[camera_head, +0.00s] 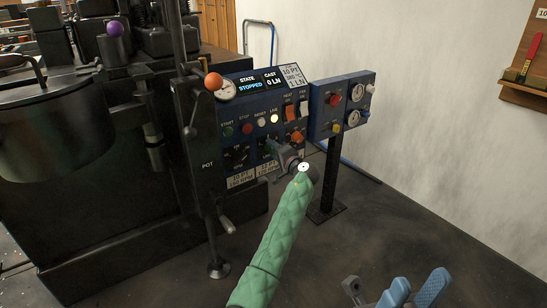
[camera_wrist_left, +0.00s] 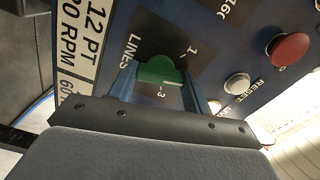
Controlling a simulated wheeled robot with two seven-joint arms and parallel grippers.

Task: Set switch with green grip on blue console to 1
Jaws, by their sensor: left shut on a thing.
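The blue console (camera_head: 262,108) stands in the middle of the head view, with a lit display and rows of buttons. The green grip (camera_wrist_left: 158,70) of the switch sits on a dark plate marked LINES, 1 and 3 in the left wrist view. My left gripper (camera_head: 272,147) reaches the lower part of the console and is shut on the green grip. Its body hides the lower part of the switch in the wrist view, and I cannot tell the exact setting. My right gripper (camera_head: 414,289) is open and empty at the bottom right, its blue fingers apart.
A second blue box (camera_head: 342,104) with knobs stands on a post to the right. A dark machine with a pot (camera_head: 50,130) and an orange-knobbed lever (camera_head: 213,81) is on the left. The floor at right is clear.

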